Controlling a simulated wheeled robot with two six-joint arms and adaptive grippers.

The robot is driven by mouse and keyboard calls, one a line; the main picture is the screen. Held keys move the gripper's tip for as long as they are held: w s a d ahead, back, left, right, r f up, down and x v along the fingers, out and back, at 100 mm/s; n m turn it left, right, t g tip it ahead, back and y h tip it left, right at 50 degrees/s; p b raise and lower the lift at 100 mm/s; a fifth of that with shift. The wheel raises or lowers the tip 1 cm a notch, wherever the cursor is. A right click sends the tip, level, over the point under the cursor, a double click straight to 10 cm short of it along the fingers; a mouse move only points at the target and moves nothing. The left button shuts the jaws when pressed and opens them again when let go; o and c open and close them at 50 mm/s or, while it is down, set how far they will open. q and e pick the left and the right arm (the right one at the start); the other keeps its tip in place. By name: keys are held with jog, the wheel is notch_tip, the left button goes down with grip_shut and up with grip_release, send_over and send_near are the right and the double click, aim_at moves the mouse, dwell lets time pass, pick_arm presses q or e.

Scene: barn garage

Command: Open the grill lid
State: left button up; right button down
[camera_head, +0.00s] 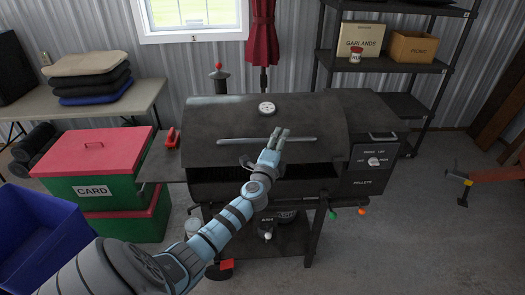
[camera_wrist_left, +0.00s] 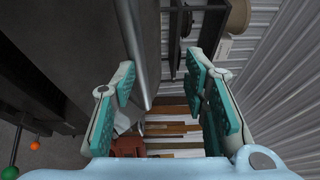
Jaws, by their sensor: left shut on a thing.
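The dark grey grill (camera_head: 350,183) stands ahead of me with its lid (camera_head: 225,118) partly raised. A dark gap with grate bars shows under the lid's front edge. The lid has a round thermometer (camera_head: 267,108) and a long metal handle (camera_head: 235,141). My left gripper (camera_head: 277,138) reaches across the front of the grill and is shut on the handle right of its middle. In the left wrist view the handle (camera_wrist_left: 138,55) runs beside the left finger of the gripper (camera_wrist_left: 163,90). My right gripper is in neither view.
A side shelf with a red item (camera_head: 173,138) is left of the lid. Red and green boxes (camera_head: 95,187) and a blue bin (camera_head: 40,235) stand at left. A shelf rack (camera_head: 405,66) stands behind right. Floor at the right front is mostly clear.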

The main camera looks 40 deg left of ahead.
pick_arm(q)
jog(key=s+d+r+p, duration=0.1)
jog(key=s+d+p, duration=0.1)
jog(key=s, duration=0.4)
jog(key=s+d+r+p, duration=0.1)
jog(key=s+d+p, duration=0.1)
jog(key=s, duration=0.4)
jog(key=shift+s+d+r, duration=0.25)
jog(key=shift+s+d, duration=0.15)
jog(key=shift+d, duration=0.05)
jog(key=shift+a+f, duration=0.1)
jog(key=shift+a, duration=0.1)
jog(key=shift+d, duration=0.15)
